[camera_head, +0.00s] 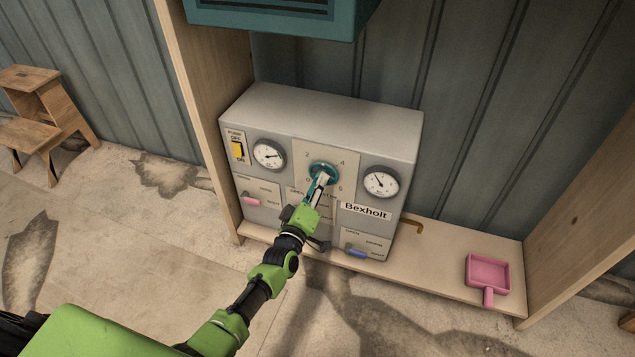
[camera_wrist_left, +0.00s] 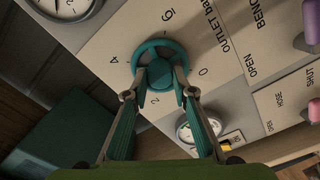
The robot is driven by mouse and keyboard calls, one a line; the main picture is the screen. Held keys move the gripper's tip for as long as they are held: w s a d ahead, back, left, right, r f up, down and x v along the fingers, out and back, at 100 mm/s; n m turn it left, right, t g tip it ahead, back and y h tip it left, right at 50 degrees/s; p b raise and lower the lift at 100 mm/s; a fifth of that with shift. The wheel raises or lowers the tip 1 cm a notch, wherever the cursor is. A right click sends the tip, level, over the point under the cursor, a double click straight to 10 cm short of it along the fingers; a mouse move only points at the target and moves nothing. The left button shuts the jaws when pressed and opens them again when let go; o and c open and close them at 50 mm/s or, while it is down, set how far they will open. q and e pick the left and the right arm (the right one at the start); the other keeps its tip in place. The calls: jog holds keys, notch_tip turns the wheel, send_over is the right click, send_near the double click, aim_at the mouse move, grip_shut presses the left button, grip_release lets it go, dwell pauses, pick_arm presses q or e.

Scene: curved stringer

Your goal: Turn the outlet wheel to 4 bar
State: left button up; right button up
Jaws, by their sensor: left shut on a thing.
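The teal outlet wheel (camera_head: 323,174) sits in the middle of the grey control box, inside a printed scale with 0, 2, 4 and 6. In the left wrist view the wheel (camera_wrist_left: 159,67) shows between my fingers. My left gripper (camera_head: 319,183) reaches it from the front, and in the left wrist view its fingers (camera_wrist_left: 160,78) are shut on the wheel's hub. The wheel's pointer mark cannot be made out. A round gauge (camera_head: 268,154) is left of the wheel and another (camera_head: 380,183) is right of it; their exact readings are too small to tell. My right gripper is not in view.
The box (camera_head: 300,110) stands on a wooden shelf (camera_head: 440,255) between wooden posts. A yellow pump switch (camera_head: 238,150), a pink lever (camera_head: 250,199) and a blue lever (camera_head: 356,253) are on its front. A pink scoop (camera_head: 488,274) lies to the right. A teal cabinet (camera_head: 280,15) hangs above.

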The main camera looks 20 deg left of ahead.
pick_arm(q)
jog(key=m+p, duration=0.2)
jog(key=m, duration=0.7)
jog(key=shift+s+d+f, duration=0.1)
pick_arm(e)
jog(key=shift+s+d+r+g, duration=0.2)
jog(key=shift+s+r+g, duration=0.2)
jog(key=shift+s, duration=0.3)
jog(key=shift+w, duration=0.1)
pick_arm(q)
jog(key=o, duration=1.1)
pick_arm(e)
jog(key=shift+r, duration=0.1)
pick_arm(q)
jog(key=s, duration=1.2)
jog(key=shift+a, duration=0.25)
